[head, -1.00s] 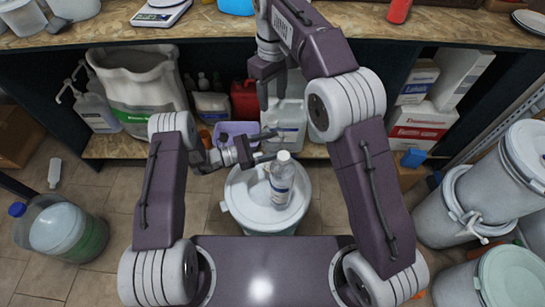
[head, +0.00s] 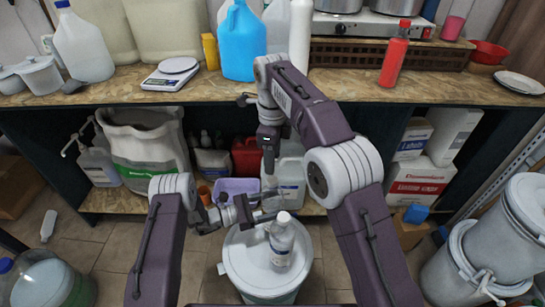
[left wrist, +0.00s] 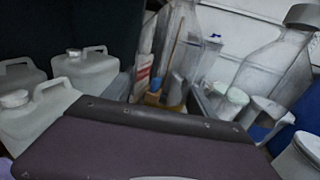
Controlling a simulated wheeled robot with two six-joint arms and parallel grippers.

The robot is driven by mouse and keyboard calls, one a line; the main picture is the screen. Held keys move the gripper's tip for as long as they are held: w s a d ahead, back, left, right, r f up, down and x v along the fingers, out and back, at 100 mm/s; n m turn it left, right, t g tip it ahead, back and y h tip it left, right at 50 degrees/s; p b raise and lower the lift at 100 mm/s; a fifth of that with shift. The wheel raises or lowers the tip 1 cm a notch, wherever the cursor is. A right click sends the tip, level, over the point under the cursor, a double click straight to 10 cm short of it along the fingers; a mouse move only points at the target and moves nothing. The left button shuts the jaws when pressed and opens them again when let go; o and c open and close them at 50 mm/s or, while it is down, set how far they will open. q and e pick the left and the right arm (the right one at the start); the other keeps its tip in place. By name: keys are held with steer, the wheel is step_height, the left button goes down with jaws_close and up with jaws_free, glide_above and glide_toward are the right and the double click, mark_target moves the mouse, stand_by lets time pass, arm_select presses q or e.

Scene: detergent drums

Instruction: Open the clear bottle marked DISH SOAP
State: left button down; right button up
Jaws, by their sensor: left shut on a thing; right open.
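A clear bottle (head: 281,246) with a white cap (head: 283,217) stands upright on the lid of a white drum (head: 243,258) in the head view. It has a pale label, too small to read. My left gripper (head: 280,211) comes in from the left, level with the bottle's top, and is shut on the bottle near its neck; the exact contact is hard to see. My right gripper (head: 269,168) points down, open and empty, above and slightly left of the cap.
A bench (head: 225,92) behind carries a blue jug (head: 242,45), a scale (head: 172,75) and a red bottle (head: 394,55). Its lower shelf holds jugs, a sack (head: 145,150) and boxes (head: 421,178). Grey drums (head: 490,240) stand at the right.

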mark_target(273, 179)
steer(key=shift+m, duration=0.9)
step_height(273, 179, down, 8)
steer(key=shift+f, duration=0.1)
